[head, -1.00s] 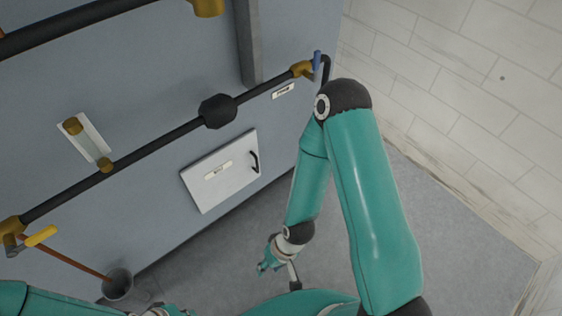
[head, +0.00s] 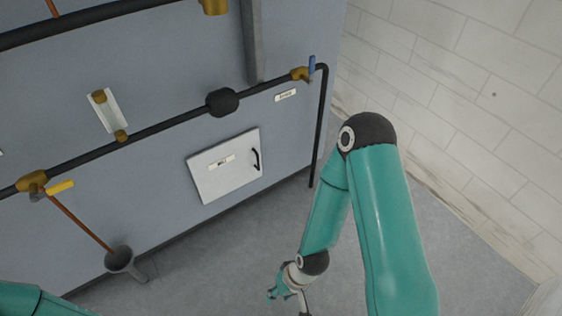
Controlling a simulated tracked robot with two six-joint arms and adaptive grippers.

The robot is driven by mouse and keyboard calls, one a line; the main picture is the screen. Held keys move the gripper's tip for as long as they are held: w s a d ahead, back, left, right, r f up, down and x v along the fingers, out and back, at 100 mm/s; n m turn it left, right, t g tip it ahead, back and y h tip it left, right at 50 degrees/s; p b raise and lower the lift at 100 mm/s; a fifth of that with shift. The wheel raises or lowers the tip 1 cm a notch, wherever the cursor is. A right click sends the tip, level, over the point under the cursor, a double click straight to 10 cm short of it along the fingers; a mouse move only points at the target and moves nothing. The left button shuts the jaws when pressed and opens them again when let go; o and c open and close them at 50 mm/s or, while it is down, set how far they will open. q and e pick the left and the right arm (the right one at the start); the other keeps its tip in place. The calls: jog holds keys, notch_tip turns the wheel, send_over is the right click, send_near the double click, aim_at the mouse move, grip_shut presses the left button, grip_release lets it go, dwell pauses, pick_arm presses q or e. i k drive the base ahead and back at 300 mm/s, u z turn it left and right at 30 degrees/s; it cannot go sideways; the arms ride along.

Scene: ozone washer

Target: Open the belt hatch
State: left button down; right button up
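The belt hatch is probably the white square panel (head: 212,180) low on the blue-grey wall. It carries a small label, too small to read, and a black curved handle (head: 256,159) at its right side. The panel looks shut, flush with the wall. My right gripper (head: 272,294) hangs over the floor, below and right of the panel, well apart from the handle. It is small and seen from above, so its fingers cannot be read clearly. Only part of my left arm shows at the lower left corner; its gripper is out of the picture.
A black pipe (head: 165,124) with brass fittings runs across the wall above the panel. A blue-handled valve (head: 311,65) sits at its right end, a yellow-handled one (head: 60,187) at its left. A grey funnel drain (head: 120,258) stands on the floor. Floor before the panel is clear.

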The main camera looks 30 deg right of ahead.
aim_at(217, 171)
jog(key=u, duration=0.25)
jog(key=i, duration=0.75)
jog(key=z, duration=0.25)
jog(key=k, duration=0.75)
jog(key=u, duration=0.15)
jog(key=i, duration=0.85)
jog(key=z, duration=0.05)
